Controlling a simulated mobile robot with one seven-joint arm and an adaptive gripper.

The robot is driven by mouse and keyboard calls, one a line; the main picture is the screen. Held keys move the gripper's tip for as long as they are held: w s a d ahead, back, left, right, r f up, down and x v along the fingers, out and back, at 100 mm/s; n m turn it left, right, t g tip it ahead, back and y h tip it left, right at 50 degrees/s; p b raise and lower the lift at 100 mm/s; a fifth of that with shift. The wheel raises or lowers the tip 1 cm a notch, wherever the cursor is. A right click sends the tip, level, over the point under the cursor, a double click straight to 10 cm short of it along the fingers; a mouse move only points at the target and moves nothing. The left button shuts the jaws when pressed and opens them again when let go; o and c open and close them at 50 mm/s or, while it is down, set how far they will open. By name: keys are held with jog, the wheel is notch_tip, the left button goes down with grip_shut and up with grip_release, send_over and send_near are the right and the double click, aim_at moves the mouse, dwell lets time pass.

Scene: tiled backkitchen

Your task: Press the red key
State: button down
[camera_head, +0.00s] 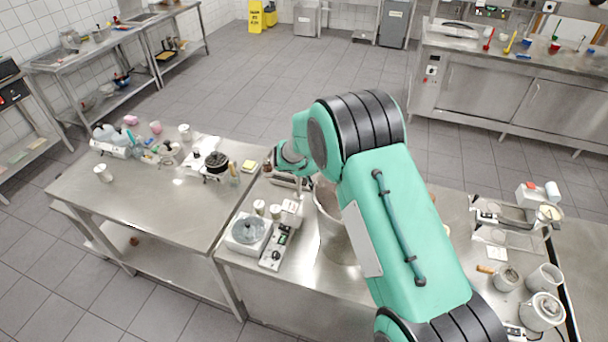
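A small control box (275,252) with a green spot and dark keys lies on the near steel table, beside a white scale-like device with a round grey plate (248,232). I cannot make out a red key on the box at this size. A switch box (432,70) on the far right counter's end bears tiny marks, one reddish. My green arm reaches over the near table, and its wrist (291,157) points to the left, above the table's back edge. The gripper's fingers are not clearly visible there, so their state cannot be told.
A tall steel pot (338,235) stands under my arm. Small white cups (267,208) stand behind the control box. The left table (140,205) holds a black pot (216,162) and several small items. Mugs (544,279) and trays crowd the right side.

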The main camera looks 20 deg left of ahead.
jog(key=shift+r+p, duration=1.9)
jog(key=shift+p, duration=0.05)
jog(key=shift+f, duration=0.2)
jog(key=shift+a+f+b, duration=0.1)
jog(key=shift+f+b, duration=0.45)
jog(key=shift+f, duration=2.85)
jog(key=shift+f+b, duration=0.85)
jog(key=shift+b, duration=0.1)
jog(key=shift+f+b, duration=0.5)
jog(key=shift+b, duration=0.5)
